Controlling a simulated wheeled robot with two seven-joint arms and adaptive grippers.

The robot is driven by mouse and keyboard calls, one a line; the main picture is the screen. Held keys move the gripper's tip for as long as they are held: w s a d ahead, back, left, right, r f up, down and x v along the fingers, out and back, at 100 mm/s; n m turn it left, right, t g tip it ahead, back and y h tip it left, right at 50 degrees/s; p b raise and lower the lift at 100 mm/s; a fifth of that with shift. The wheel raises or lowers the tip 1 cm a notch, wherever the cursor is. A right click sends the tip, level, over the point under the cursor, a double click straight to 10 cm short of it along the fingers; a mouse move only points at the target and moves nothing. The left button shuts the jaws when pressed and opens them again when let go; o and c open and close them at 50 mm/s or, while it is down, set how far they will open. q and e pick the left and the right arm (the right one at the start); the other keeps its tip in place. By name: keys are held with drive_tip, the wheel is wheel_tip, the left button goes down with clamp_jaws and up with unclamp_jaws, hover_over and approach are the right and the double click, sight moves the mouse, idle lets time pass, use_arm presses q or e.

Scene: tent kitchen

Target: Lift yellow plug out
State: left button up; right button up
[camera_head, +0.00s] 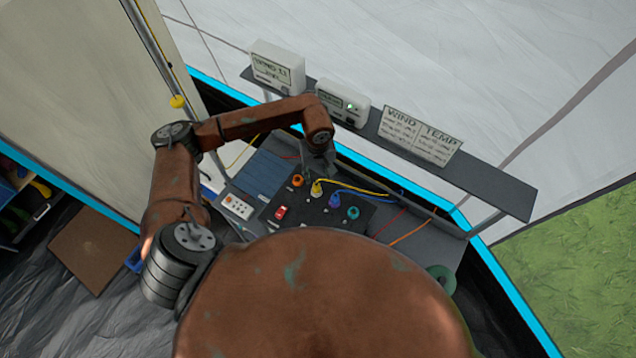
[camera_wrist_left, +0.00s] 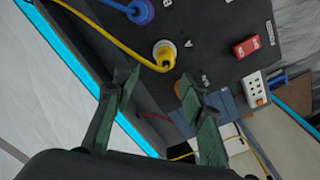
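The yellow plug (camera_head: 317,189) sits in a pale ring socket on the black panel (camera_head: 311,216), with its yellow cable running off to the right in the head view. In the left wrist view the yellow plug (camera_wrist_left: 165,55) is upright in its socket, just beyond my fingertips, and its cable runs to the upper left. My left gripper (camera_head: 319,164) is above the panel near the plug. In the wrist view my left gripper (camera_wrist_left: 157,86) has its two fingers spread with nothing between them. They do not appear to touch the plug. My right gripper is not in view.
A blue plug (camera_head: 335,201) and a teal connector (camera_head: 353,213) are right of the yellow plug; an orange connector (camera_head: 297,180) is left. A red switch (camera_head: 281,213) and white outlet block (camera_head: 237,207) are nearby. A grey shelf (camera_head: 492,188) with displays overhangs behind.

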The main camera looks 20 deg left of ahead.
sight(316, 183)
use_arm(q)
drive_tip(key=f, duration=0.1)
drive_tip(key=s+f+p, duration=0.1)
drive_tip(key=f, duration=0.1)
drive_tip(key=shift+s+d+p, duration=0.1)
drive_tip(key=shift+s+p, duration=0.05)
drive_tip(key=shift+p, duration=0.15)
wheel_tip(316, 183, down, 2)
drive_tip(key=shift+f, duration=0.35)
drive_tip(key=c, duration=0.7)
clamp_jaws()
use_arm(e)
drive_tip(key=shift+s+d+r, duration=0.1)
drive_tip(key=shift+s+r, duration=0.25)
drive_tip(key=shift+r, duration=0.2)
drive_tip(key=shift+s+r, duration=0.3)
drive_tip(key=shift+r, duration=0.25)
